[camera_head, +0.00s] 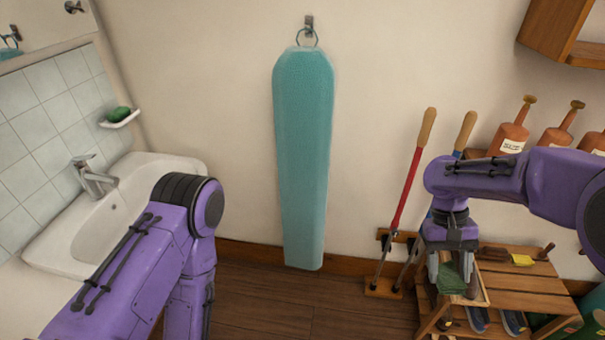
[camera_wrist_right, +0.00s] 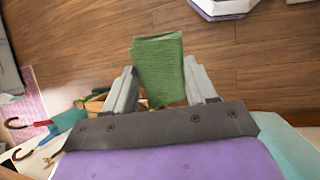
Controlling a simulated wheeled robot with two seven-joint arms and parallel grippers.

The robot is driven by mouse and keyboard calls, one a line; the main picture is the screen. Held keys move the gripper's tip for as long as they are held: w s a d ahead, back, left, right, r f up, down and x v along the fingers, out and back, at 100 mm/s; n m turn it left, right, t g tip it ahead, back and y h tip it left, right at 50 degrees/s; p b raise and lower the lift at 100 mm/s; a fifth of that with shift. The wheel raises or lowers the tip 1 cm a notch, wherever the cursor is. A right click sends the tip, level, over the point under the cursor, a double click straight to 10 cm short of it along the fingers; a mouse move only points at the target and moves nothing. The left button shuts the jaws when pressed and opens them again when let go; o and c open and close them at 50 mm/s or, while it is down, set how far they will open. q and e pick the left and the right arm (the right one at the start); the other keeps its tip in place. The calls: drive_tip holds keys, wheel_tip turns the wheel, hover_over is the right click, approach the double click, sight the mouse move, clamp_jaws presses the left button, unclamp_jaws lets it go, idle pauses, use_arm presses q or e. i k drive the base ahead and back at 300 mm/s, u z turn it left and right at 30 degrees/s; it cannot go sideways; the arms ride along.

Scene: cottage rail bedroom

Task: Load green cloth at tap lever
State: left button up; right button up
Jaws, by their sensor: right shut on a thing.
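The green cloth (camera_head: 452,277) is in my right gripper (camera_head: 453,272), low at the right in front of the slatted wooden rack. In the right wrist view, the folded green cloth (camera_wrist_right: 158,68) stands out between the two grey fingers of my right gripper (camera_wrist_right: 162,92), which is shut on it. The tap lever (camera_head: 83,159) tops the chrome tap on the white basin at the left, far from the right gripper. My left arm comes in from the left in front of the basin; its gripper is out of view.
The white basin (camera_head: 105,215) stands against the tiled wall, with green soap on a dish (camera_head: 120,119) above it. A teal board (camera_head: 304,160) hangs on the middle wall. Long-handled tools (camera_head: 407,180) and the wooden rack (camera_head: 525,285) stand at the right. Brown bottles (camera_head: 512,135) stand behind my right arm.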

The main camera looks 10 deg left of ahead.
sight(77, 163)
drive_tip(key=z, duration=0.25)
drive_tip(key=i, duration=0.35)
drive_tip(key=u, duration=3.25)
